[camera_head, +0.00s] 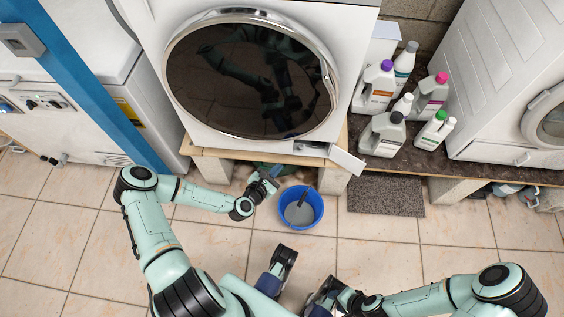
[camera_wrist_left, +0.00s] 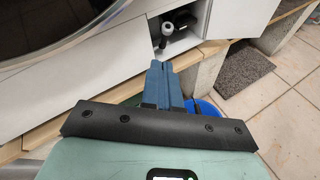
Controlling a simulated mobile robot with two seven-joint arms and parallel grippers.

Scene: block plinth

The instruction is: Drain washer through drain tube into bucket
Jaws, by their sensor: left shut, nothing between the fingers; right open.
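The white washer (camera_head: 185,100) stands on a wooden-topped block plinth. Its small flap (camera_head: 347,161) hangs open at the lower right; the flap also shows in the left wrist view (camera_wrist_left: 240,18). The compartment behind it (camera_head: 308,149) holds a dark and a white part, seen in the left wrist view (camera_wrist_left: 168,29); I cannot tell which is the drain tube. The blue bucket (camera_head: 287,214) stands on the floor below, with a dark slim thing inside. My left gripper (camera_head: 272,175) is shut and empty, left of and above the bucket. My right gripper (camera_head: 303,275) is open, low in front.
Several detergent bottles (camera_head: 385,133) stand on the dark counter to the right, beside another white machine (camera_head: 500,75). A dark mat (camera_head: 386,195) lies on the floor right of the bucket. Plinth blocks (camera_head: 336,183) flank the bucket area. The tiled floor at the left is clear.

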